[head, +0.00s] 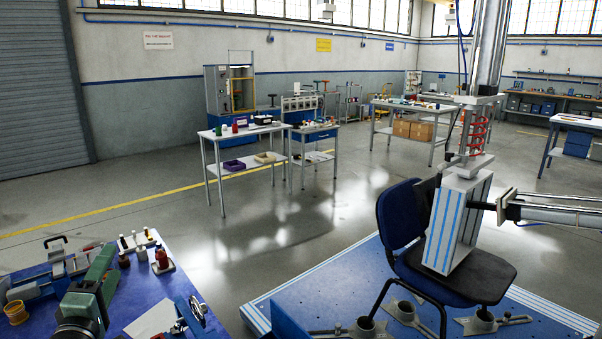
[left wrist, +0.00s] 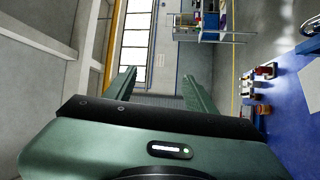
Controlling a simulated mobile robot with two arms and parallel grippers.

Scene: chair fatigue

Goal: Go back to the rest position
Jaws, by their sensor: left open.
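My left gripper (head: 106,268) is dark green and shows at the lower left of the head view, over the blue workbench (head: 212,325). In the left wrist view its two fingers (left wrist: 158,76) stand apart with nothing between them. The gap shows only the far wall and windows. My right gripper is not in view.
A blue office chair (head: 398,215) stands on a blue platform (head: 290,290) at the right, under a press with a striped block (head: 455,228) on its seat. Small fittings, including a red-brown piece (head: 162,259), stand on the bench near my left gripper.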

